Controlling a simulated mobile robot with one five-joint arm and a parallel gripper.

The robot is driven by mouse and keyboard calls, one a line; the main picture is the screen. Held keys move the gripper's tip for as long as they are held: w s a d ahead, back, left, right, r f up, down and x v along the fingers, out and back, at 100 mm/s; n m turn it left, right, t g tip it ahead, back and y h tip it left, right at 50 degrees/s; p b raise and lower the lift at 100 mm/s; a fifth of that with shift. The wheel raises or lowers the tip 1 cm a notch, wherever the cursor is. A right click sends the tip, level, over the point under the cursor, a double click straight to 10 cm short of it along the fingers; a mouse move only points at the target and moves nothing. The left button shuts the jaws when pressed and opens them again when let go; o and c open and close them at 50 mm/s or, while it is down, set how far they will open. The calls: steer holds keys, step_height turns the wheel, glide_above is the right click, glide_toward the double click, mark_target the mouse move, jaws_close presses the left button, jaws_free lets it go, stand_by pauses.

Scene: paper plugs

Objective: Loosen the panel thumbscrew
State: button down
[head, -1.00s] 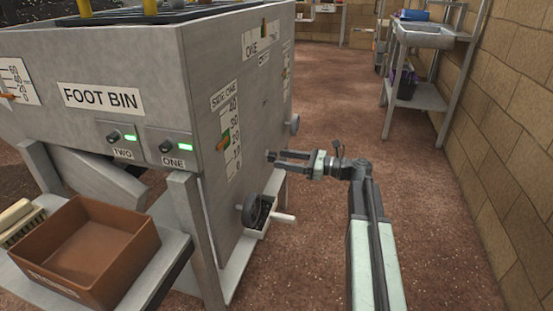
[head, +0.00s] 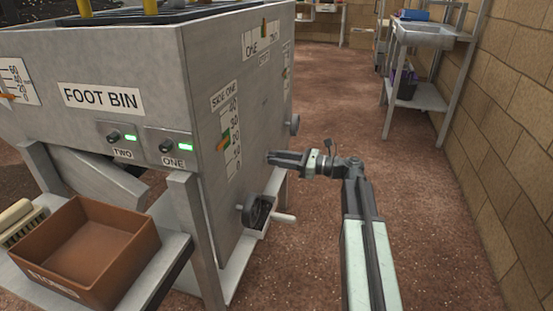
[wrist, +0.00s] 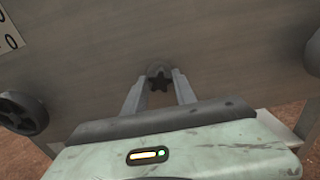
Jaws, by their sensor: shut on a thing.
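My gripper (head: 277,160) reaches from the right to the side panel (head: 249,130) of the grey machine. Its fingers are shut on the panel thumbscrew (wrist: 160,78), a small dark lobed knob that shows between the two fingertips in the wrist view. In the head view the fingers hide the thumbscrew. How far the thumbscrew is turned cannot be seen.
A dark handwheel (head: 257,212) with a pale handle stands out below my gripper, and a smaller round knob (head: 294,125) is on the panel's far edge. A brown bin (head: 85,250) stands at the left. The floor (head: 340,90) beyond is clear, up to a metal sink stand (head: 418,95).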

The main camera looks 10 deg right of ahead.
steer(key=n, duration=1.4)
steer(key=shift+n, duration=0.4)
steer(key=c, duration=1)
jaws_free()
steer(key=shift+c, duration=0.2)
steer(key=shift+s+d, duration=0.1)
steer(key=v, duration=0.3)
steer(key=shift+s+d, duration=0.15)
steer(key=shift+d, duration=0.2)
